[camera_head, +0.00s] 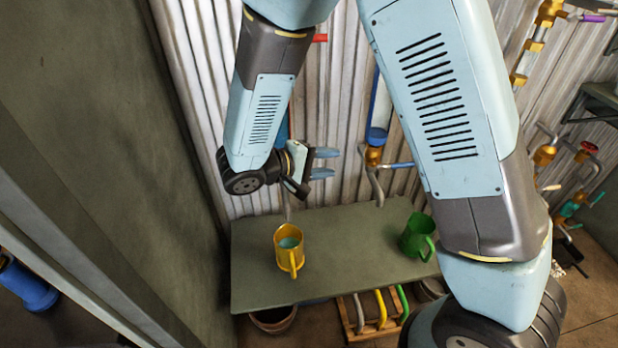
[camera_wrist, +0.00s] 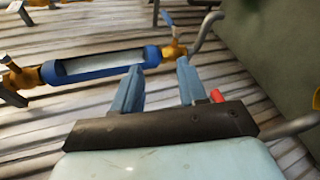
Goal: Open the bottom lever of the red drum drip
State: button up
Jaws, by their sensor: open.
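My gripper (camera_head: 328,163) is open, its two blue fingers apart and nothing between them. It is in front of the corrugated wall, above the left part of the green bench. In the wrist view the fingers (camera_wrist: 160,68) point toward the wall. A short red lever end (camera_wrist: 216,95) shows just beside the right finger; the rest is hidden behind my gripper. A grey spout pipe (camera_wrist: 290,127) comes out near it. In the head view another red lever (camera_head: 320,38) sticks out high on the wall. The drum between is mostly hidden by my arm.
A neighbouring blue-capped drum (camera_head: 379,110) has a brass valve and a blue lever (camera_head: 397,165). A yellow mug (camera_head: 284,245) and a green mug (camera_head: 413,235) stand on the bench (camera_head: 340,262). A large grey-green panel (camera_head: 110,130) bounds the left.

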jog(key=s+a+f+n+t+y, duration=0.35)
jog(key=a+f+n+t, duration=0.2)
jog(key=a+f, duration=0.5)
jog(key=shift+m+t, duration=0.45)
jog(key=x, duration=1.2)
jog(key=shift+w+r, duration=0.15)
jog(key=shift+w, duration=0.2)
grip_shut()
